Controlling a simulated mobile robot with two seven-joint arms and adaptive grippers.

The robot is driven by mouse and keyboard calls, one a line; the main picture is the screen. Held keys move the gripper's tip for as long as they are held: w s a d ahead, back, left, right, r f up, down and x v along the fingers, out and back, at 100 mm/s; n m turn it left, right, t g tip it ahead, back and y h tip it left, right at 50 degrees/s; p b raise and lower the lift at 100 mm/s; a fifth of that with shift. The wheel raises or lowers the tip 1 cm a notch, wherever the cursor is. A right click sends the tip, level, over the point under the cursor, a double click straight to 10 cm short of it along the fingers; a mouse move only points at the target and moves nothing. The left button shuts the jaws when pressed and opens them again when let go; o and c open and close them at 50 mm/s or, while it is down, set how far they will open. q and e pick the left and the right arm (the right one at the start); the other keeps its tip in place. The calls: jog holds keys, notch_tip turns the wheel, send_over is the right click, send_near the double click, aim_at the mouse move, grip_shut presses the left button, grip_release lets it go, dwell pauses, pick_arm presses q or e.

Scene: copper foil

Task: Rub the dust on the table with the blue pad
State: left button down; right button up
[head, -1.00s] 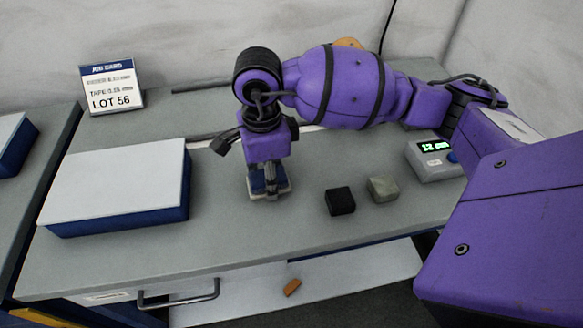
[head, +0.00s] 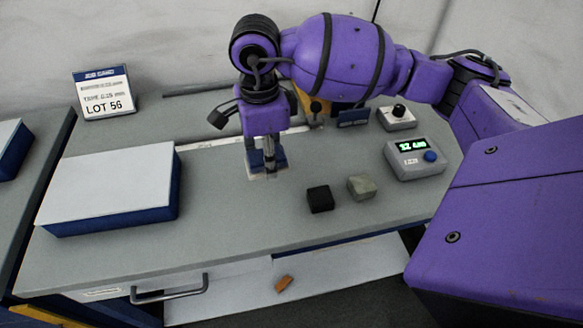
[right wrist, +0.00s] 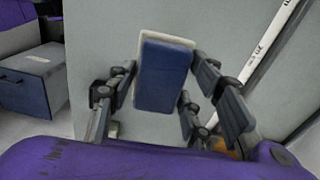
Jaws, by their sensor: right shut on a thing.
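My right gripper (head: 268,163) is shut on the blue pad (head: 281,157) and points down at the grey table (head: 230,225), right of the white-topped blue box. The right wrist view shows the blue pad (right wrist: 162,78) between the fingers of the right gripper (right wrist: 168,85), with a pale layer along its edge. The pad is low over the table; I cannot tell whether it touches it. I cannot make out the dust clearly. My left gripper is not in view.
A blue box with a white top (head: 110,185) stands at left. A black cube (head: 320,198) and a grey-green block (head: 361,187) sit right of the pad. A display device (head: 415,158) and a knob box (head: 397,117) stand farther right. A lot card (head: 104,92) stands at the back left.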

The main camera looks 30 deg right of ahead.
notch_tip(320, 180, up, 2)
jog(key=shift+r+p, duration=0.1)
jog(key=shift+p, duration=0.25)
